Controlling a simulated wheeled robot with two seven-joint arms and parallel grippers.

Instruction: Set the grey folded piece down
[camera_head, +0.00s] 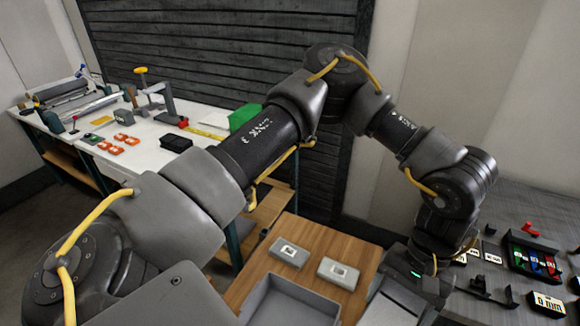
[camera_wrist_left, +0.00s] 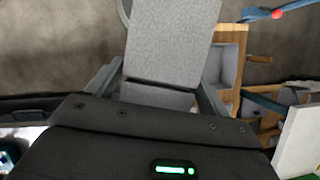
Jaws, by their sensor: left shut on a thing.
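The grey folded piece (camera_wrist_left: 172,40) is a speckled light-grey part with a flat face and a bend near my fingers in the left wrist view. My left gripper (camera_wrist_left: 158,84) is shut on it, with a finger at either side. In the head view my left gripper (camera_head: 432,298) is at the lower right, pointing down, between the wooden table and the dark grey table. A pale grey panel beside it there seems to be the same piece, partly cut off by the frame. My right gripper is not in view.
The wooden table (camera_head: 305,236) holds two grey blocks with square windows (camera_head: 289,253) and an open grey tray (camera_head: 287,305). The dark grey table (camera_head: 535,208) carries a colored-part tray (camera_head: 533,258) and label cards. A white workbench (camera_head: 135,150) with tools stands far left.

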